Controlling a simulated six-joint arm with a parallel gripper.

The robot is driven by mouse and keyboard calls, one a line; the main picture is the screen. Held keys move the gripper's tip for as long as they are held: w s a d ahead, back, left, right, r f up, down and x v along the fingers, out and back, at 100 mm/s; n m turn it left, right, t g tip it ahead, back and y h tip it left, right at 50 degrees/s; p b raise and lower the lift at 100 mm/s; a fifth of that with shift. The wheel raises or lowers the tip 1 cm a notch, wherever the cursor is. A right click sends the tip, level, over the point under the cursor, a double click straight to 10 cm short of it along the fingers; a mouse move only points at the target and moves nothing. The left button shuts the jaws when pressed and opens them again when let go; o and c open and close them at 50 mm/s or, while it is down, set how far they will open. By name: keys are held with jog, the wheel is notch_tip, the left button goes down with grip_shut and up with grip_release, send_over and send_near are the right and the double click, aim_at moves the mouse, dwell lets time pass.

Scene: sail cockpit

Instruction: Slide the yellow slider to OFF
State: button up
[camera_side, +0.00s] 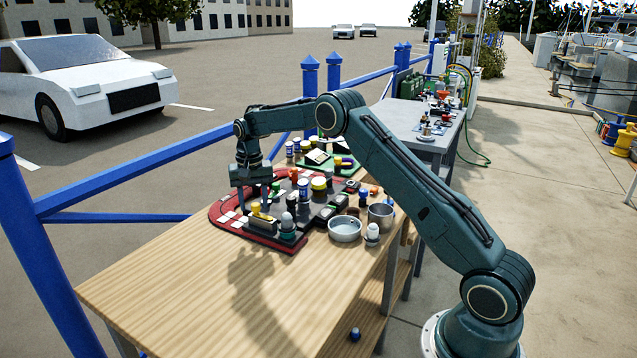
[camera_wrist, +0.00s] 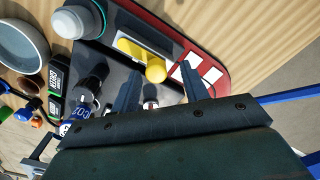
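The yellow slider (camera_wrist: 130,48) is a yellow bar with a rounded yellow knob (camera_wrist: 156,70), in a pale slot on the dark control panel (camera_wrist: 115,62). It also shows small in the side view (camera_side: 257,209). My gripper (camera_wrist: 160,70) is open, and in the wrist view the knob appears between its two fingertips. In the side view my gripper (camera_side: 255,204) points down over the panel's near left part. I cannot tell whether the fingers touch the slider. Any OFF marking is not readable.
A grey-white knob with a green ring (camera_wrist: 78,20) stands close beside the slider. White labels (camera_wrist: 207,70) lie on the red border. A metal bowl (camera_side: 345,228) and cup (camera_side: 381,214) stand right of the panel. The near wooden tabletop (camera_side: 190,275) is clear.

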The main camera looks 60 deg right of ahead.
aim_at(254, 204)
notch_tip(254, 204, up, 14)
dwell(0.9)
dwell(0.3)
jog(key=s+a+r+n+t, duration=0.2)
jog(key=s+a+r, duration=0.45)
jog(key=s, duration=0.35)
jog(key=s+a+r+n+t, duration=0.1)
jog(key=s+a+r+n, duration=0.2)
jog(key=s+a+r, duration=0.5)
jog(key=s+a+f+n+t, duration=0.1)
jog(key=s+f, duration=0.4)
jog(key=s, duration=0.6)
jog(key=s+a+f+n+t, duration=0.1)
jog(key=s+f+n, duration=0.2)
jog(key=s, duration=0.9)
notch_tip(254, 204, down, 2)
jog(key=shift+s+t, duration=0.15)
jog(key=shift+t, duration=0.15)
